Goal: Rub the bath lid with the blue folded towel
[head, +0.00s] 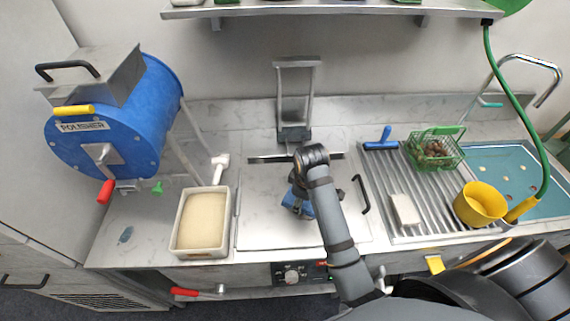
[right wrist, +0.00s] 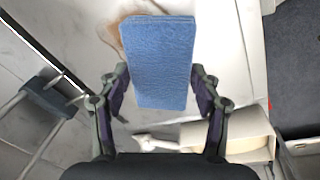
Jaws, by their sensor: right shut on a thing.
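The bath lid (head: 262,228) is a pale flat plate set in the counter, with a black handle at its right. My right gripper (head: 298,203) is over the middle of the lid, its arm coming from the lower right and hiding part of it. In the right wrist view my gripper (right wrist: 161,92) is shut on the blue folded towel (right wrist: 160,55), a flat rectangle between the fingers. The towel (head: 293,198) shows partly in the head view, low over the lid; I cannot tell whether it touches. A brownish stain (right wrist: 116,32) shows beside the towel. My left gripper is out of view.
A tub of cream-coloured contents (head: 181,240) stands left of the lid, with a blue polisher drum (head: 140,110) beyond it. A metal frame (head: 294,134) rises behind the lid. Right are a ribbed drainer (head: 388,212), a green basket (head: 456,157) and a yellow cup (head: 478,207).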

